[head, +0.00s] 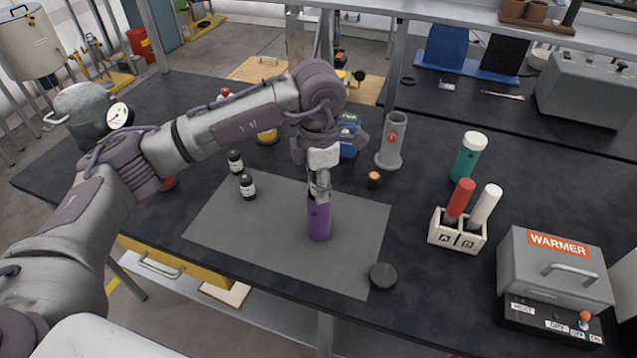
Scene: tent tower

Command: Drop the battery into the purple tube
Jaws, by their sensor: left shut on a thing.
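The purple tube (319,222) stands upright on the grey mat, right of the mat's middle. My left gripper (319,192) points straight down over its mouth, with the fingertips at the tube's upper rim. It is shut on a thin thing, which seems to be the battery. The fingers and the rim hide most of that thing, and I cannot tell how far it is inside the tube. My right gripper is not in view.
A small black cylinder with an orange top (374,180) and a grey graduated cylinder (392,143) stand behind the tube. A black puck (383,276) lies at the mat's front right corner. Two dark bottles (247,186) stand left. A rack (457,236) and a warmer (553,270) are right.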

